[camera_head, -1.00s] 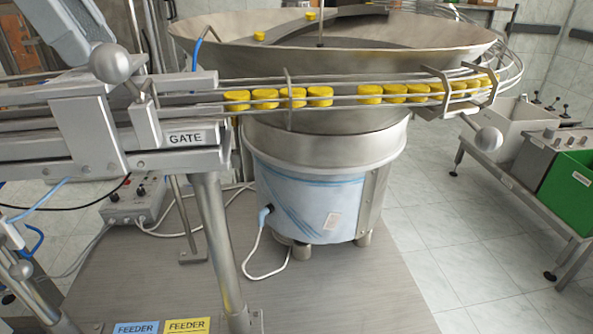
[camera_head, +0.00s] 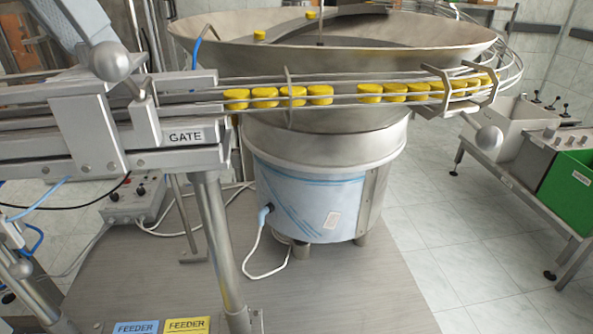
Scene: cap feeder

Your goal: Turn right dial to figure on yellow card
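A small grey control box (camera_head: 135,201) stands on the grey platform at the left, below the gate rail. It has two small dark knobs on its top face. The right dial (camera_head: 141,190) has a reddish spot near it; its pointer and scale are too small to read. The yellow card (camera_head: 187,326) lies at the bottom edge beside a blue card (camera_head: 136,328). Both read FEEDER, and anything printed lower is cut off by the frame. Neither of my grippers can be made out in this view.
A large steel bowl feeder (camera_head: 320,140) stands in the middle. A rail with several yellow caps (camera_head: 320,95) runs before it to the GATE block (camera_head: 186,137). A steel leg (camera_head: 220,250) stands right of the control box. A green bin (camera_head: 570,190) is at the right.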

